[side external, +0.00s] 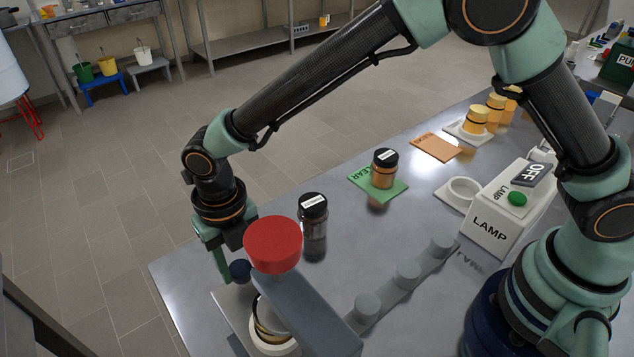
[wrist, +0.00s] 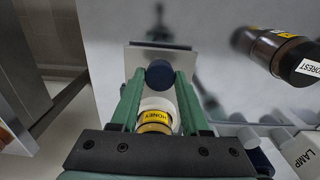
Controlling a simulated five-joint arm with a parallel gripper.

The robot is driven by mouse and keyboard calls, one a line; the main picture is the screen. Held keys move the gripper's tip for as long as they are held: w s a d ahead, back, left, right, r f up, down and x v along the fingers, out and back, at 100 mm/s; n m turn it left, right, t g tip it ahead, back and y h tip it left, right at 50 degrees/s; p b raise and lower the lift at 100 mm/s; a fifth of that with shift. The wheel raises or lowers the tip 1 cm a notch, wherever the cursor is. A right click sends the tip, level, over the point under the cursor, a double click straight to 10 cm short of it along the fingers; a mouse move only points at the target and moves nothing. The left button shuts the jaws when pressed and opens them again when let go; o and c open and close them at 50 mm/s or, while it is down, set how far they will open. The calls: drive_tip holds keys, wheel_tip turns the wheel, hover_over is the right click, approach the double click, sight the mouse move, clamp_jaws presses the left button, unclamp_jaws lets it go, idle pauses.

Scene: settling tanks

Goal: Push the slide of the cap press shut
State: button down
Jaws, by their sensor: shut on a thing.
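The cap press has a red round top (side external: 273,245) on a grey arm (side external: 318,315) in the side view. Its pale slide plate (side external: 232,303) carries a blue knob (side external: 240,270), also seen in the wrist view (wrist: 160,73). My gripper (side external: 222,262) points down at the knob, and its green fingers stand on either side of it, shut on it. A jar with a yellow HONEY label (wrist: 155,117) sits in a white ring (wrist: 160,103) on the slide. In the side view the press arm partly hides the jar (side external: 265,325).
A dark-lidded jar (side external: 313,215) stands behind the press. Another jar (side external: 383,168) stands on a green mat (side external: 362,183). The left table edge is close to my gripper.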

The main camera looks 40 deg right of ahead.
drive_tip(key=shift+r, duration=0.1)
idle(0.3)
drive_tip(key=shift+s, duration=1.8)
drive_tip(key=shift+c, duration=2)
unclamp_jaws()
drive_tip(key=shift+r, duration=0.45)
wheel_tip(320, 180, up, 11)
